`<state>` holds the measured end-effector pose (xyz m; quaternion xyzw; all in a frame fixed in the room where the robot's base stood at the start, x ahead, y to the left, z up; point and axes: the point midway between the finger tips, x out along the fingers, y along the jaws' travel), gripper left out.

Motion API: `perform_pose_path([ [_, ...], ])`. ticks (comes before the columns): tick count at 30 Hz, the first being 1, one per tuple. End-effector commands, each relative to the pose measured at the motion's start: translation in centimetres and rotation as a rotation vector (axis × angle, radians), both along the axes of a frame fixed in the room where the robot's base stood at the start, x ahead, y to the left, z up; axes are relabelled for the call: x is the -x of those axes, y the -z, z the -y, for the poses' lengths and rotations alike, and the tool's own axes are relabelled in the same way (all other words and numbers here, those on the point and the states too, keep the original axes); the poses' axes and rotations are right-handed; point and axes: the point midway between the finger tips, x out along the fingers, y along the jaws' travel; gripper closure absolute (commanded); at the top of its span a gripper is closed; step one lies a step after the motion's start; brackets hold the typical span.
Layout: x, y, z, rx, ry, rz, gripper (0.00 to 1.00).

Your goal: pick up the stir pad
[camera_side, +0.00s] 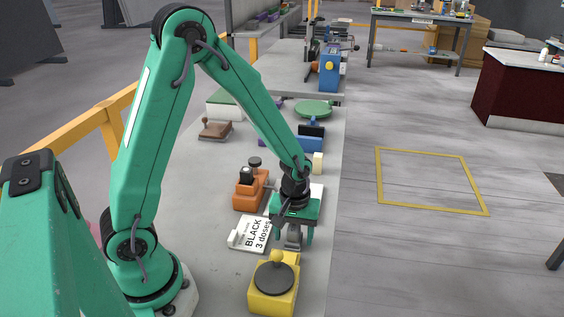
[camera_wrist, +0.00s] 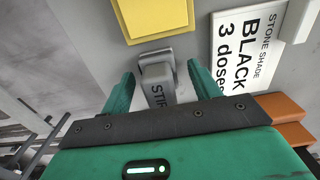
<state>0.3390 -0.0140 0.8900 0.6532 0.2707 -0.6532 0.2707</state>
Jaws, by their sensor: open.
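The stir pad (camera_wrist: 157,88) is a small grey block with "STIR" lettering, partly cut off by my gripper in the wrist view. It stands on the grey slab (camera_side: 322,160). In the side view the stir pad (camera_side: 293,236) shows below my gripper (camera_side: 293,233). My gripper is open, with one green finger on each side of the stir pad. In the wrist view my gripper (camera_wrist: 160,82) shows gaps between the fingers and the pad. I cannot tell how far down the fingers reach.
A yellow block (camera_side: 274,298) with a dark disc stands just in front. A white sign (camera_side: 254,235) reading "BLACK 3 doses" is to the left. An orange device (camera_side: 248,193) stands behind it. A blue block (camera_side: 308,143) and green disc (camera_side: 313,109) lie farther back. The slab's edge is close on the right.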

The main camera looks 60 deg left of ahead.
Motion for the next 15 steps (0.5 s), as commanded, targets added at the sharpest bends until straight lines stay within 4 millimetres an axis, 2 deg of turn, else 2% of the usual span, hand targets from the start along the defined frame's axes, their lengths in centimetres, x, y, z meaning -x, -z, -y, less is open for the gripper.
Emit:
perform_pose_path([
  [1, 0.00, -0.01, 0.00, 0.000, 0.000, 0.000, 0.38],
  [9, -0.01, -0.02, -0.01, 0.000, 0.000, 0.000, 0.89],
  [15, -0.01, -0.03, 0.00, 0.000, 0.000, 0.000, 0.89],
])
